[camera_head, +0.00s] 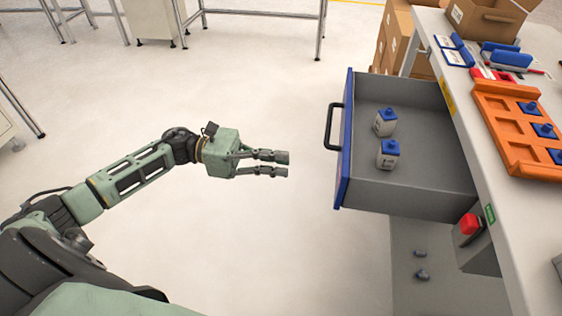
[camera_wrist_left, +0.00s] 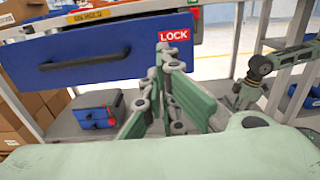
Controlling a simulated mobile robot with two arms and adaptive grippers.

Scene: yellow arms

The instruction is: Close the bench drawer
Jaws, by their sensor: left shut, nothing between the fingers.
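The bench drawer (camera_head: 343,140) stands pulled out from the bench, its blue front and black handle (camera_head: 331,127) facing my left arm. Two small pale containers with blue tops (camera_head: 386,122) (camera_head: 389,154) stand inside it. In the left wrist view the blue drawer front (camera_wrist_left: 120,45) shows its handle (camera_wrist_left: 85,60) and a red LOCK label (camera_wrist_left: 174,34). My left gripper (camera_head: 281,164) is shut and empty, left of the drawer front and apart from it. What looks like my right gripper (camera_wrist_left: 243,97) shows small in the left wrist view; its fingers are unclear.
The bench top (camera_head: 470,125) holds an orange tray (camera_head: 500,120) with blue-topped pieces and blue tools (camera_head: 500,57). A red button (camera_head: 468,224) sits below the drawer's near side. Cardboard boxes (camera_head: 398,45) stand behind. The floor (camera_head: 250,90) around my left gripper is clear.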

